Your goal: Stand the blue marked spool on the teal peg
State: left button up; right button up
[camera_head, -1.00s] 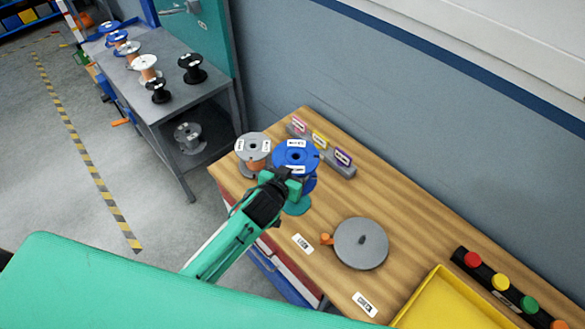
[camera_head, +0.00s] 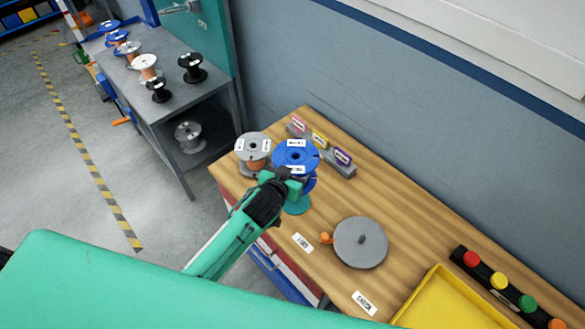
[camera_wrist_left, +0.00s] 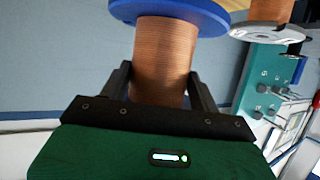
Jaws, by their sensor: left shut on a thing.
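The blue spool (camera_head: 297,157) has blue flanges with white labels on top. It appears upright over the teal peg's round base (camera_head: 297,206); whether it rests on the base cannot be told. The peg's shaft is hidden by the spool. My left gripper (camera_head: 287,181) is shut on the spool from the near left side. In the left wrist view the spool's copper winding (camera_wrist_left: 165,55) sits between the two black fingers of the left gripper (camera_wrist_left: 160,85), with a blue flange at the top edge. My right gripper is not in view.
A grey spool (camera_head: 253,148) with copper winding stands close left of the blue one. A grey label block (camera_head: 342,168) lies behind. A grey disc (camera_head: 360,243), a yellow tray (camera_head: 440,290) and a button bar (camera_head: 500,285) are to the right. Bare wood lies between.

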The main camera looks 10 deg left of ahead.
pick_arm(q)
jog(key=shift+f+b, duration=0.75)
jog(key=shift+f, duration=0.55)
jog(key=shift+w+f, duration=0.1)
dwell(0.3)
jog(key=shift+f, duration=0.15)
dwell(0.3)
jog(key=shift+f+b, duration=0.65)
jog(key=shift+f, duration=0.7)
dwell(0.5)
jog(key=shift+f, duration=0.1)
